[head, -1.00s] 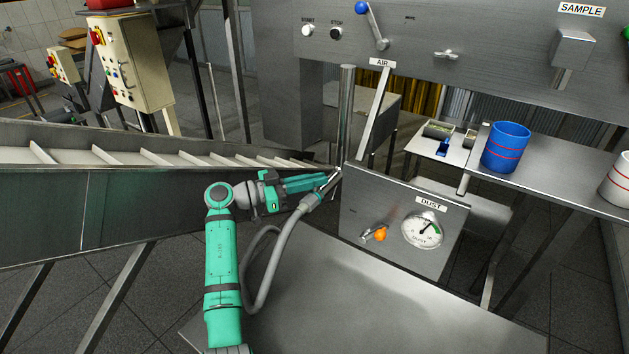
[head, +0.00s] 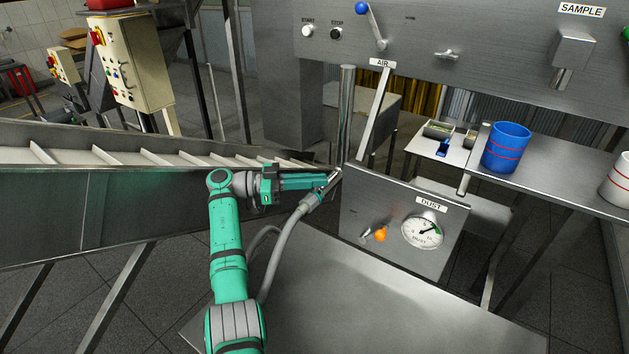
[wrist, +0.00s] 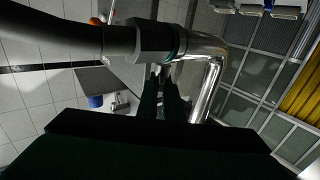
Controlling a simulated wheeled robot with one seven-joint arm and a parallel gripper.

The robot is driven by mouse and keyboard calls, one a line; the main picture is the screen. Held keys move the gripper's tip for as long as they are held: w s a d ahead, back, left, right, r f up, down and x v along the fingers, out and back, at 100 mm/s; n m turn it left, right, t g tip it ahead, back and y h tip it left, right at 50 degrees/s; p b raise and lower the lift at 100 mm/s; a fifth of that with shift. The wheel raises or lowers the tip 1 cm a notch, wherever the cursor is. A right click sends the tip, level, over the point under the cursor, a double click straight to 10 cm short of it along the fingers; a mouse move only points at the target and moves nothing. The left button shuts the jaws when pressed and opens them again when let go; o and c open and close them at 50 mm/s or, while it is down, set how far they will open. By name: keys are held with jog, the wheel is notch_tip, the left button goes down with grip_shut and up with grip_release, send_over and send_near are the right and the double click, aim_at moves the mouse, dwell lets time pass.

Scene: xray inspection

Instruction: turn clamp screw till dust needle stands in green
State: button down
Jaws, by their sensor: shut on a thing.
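The round white dust gauge (head: 422,232) sits on the steel panel under the DUST label. Its dark needle points right and slightly up, with its tip at the small green patch on the right of the dial; whether it lies fully inside the green is too small to tell. My gripper (head: 328,181) is shut at the clamp where the grey hose (head: 303,205) meets the steel pipe (head: 346,120). In the wrist view my dark fingers (wrist: 165,88) close just below the hose collar (wrist: 150,40). The clamp screw is mostly hidden between the fingers.
An orange knob (head: 380,235) and a small metal fitting stick out left of the gauge. The conveyor (head: 110,205) runs behind my arm. A blue cup (head: 506,147) stands on the shelf at right. The steel tabletop (head: 350,305) in front is clear.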

jog(key=shift+d, duration=0.1)
jog(key=c, duration=1.9)
grip_release()
jog(key=shift+w+r, duration=0.1)
jog(key=shift+r, duration=0.4)
notch_tip(320, 180, up, 2)
jog(key=shift+r, duration=0.2)
jog(key=s+r, duration=0.3)
jog(key=s, duration=0.1)
jog(key=s+r, duration=0.3)
jog(key=s, duration=0.2)
jog(key=s+r, duration=0.3)
jog(key=s, duration=0.2)
jog(key=shift+r, duration=0.3)
